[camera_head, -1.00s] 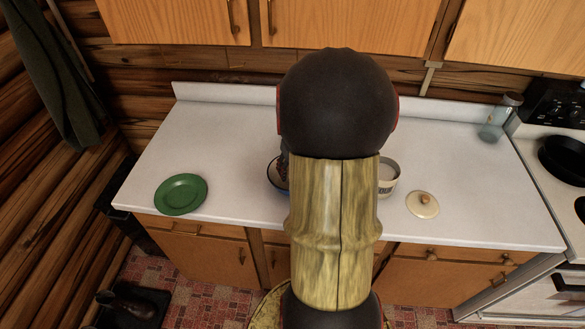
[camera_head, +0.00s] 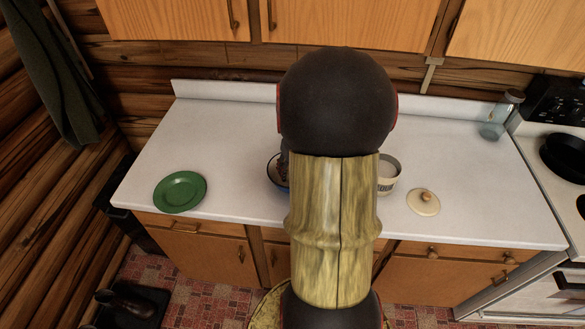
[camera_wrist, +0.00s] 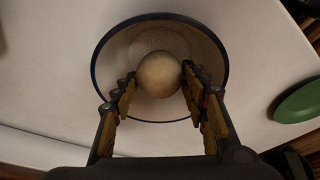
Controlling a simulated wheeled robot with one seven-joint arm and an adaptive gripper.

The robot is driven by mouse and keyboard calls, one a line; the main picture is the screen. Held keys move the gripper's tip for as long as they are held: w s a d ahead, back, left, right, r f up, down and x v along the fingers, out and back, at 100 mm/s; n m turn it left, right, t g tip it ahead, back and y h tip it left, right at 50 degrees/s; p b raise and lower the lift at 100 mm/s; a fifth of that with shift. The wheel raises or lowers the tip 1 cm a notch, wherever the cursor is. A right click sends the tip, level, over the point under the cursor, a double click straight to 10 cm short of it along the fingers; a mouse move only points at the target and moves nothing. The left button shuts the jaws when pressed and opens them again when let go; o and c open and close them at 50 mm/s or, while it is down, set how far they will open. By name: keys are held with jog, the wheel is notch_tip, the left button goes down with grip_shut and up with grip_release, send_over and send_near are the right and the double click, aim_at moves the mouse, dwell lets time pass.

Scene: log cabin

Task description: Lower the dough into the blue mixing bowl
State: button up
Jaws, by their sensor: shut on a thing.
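The dough (camera_wrist: 159,75) is a pale tan ball in the wrist view, held between the two fingers of my gripper (camera_wrist: 157,80). The gripper is shut on it. The blue mixing bowl (camera_wrist: 216,50) has a dark blue rim and a pale inside; the dough shows within its rim outline. I cannot tell whether the dough touches the bowl's bottom. In the head view only the left edge of the bowl (camera_head: 272,172) shows; my arm hides the rest, along with the dough and most of the gripper.
A green plate (camera_head: 180,192) lies on the white counter (camera_head: 235,130) to the left. A white canister (camera_head: 388,177) stands right of my arm, with a cream lid (camera_head: 424,202) beside it. A glass jar (camera_head: 498,118) stands near the stove (camera_head: 560,150). The counter's left back is clear.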

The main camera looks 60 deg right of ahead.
jog(key=shift+f+b, duration=1.2)
jog(key=shift+f, duration=0.5)
dwell(0.7)
jog(key=o, duration=1.2)
jog(key=shift+o, duration=0.6)
jog(key=shift+r, duration=0.1)
jog(key=v, duration=1.2)
